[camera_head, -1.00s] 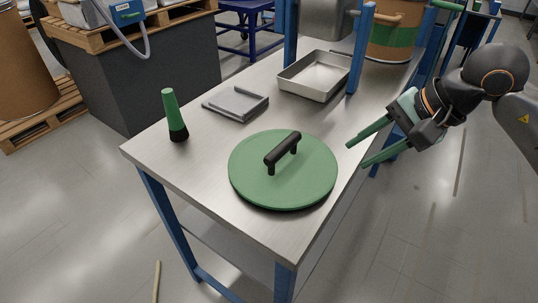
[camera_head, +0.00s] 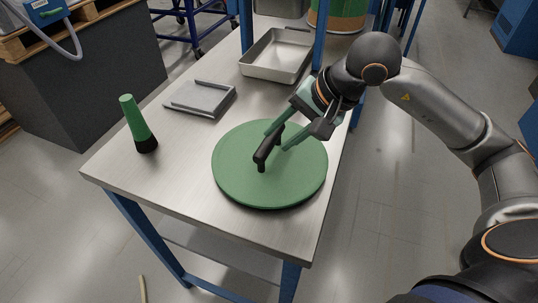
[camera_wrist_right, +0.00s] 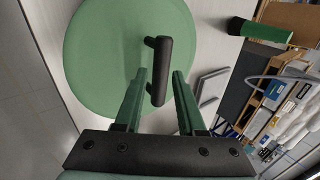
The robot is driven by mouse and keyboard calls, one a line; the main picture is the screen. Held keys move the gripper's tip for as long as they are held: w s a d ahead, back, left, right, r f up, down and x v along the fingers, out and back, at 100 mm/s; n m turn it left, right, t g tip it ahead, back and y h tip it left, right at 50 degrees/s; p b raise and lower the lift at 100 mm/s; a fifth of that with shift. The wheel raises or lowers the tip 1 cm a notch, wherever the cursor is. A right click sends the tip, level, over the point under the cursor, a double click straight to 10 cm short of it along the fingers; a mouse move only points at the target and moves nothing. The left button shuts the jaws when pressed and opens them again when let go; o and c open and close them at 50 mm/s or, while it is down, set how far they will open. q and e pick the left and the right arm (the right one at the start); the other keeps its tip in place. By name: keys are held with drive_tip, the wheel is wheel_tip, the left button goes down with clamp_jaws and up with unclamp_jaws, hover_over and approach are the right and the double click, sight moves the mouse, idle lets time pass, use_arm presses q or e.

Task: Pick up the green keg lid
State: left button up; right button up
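The green keg lid (camera_head: 235,175) is a flat round disc with a black bar handle (camera_head: 266,149), lying on the steel table near its front right. In the right wrist view the lid (camera_wrist_right: 95,60) and its handle (camera_wrist_right: 159,72) also show. My right gripper (camera_head: 276,139) is over the lid at the handle. In the right wrist view its two green fingers (camera_wrist_right: 160,78) are apart, with the handle's near end between or just beyond the tips. I cannot tell whether the fingers touch the handle. My left gripper is not in view.
A green and black cone-shaped tool (camera_head: 138,123) stands at the table's left. A grey flat tray (camera_head: 201,98) and a deeper metal pan (camera_head: 277,55) lie behind the lid. A blue post (camera_head: 319,36) rises beside the pan. The table's front left is clear.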

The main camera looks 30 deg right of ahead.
sight(271, 141)
drive_tip(key=shift+w+p+x, duration=0.15)
drive_tip(key=shift+x, duration=1.35)
drive_tip(key=shift+w+p+x, duration=0.15)
drive_tip(key=shift+x, duration=1.35)
drive_tip(key=shift+d+r, duration=0.1)
drive_tip(key=shift+d, duration=0.15)
clamp_jaws()
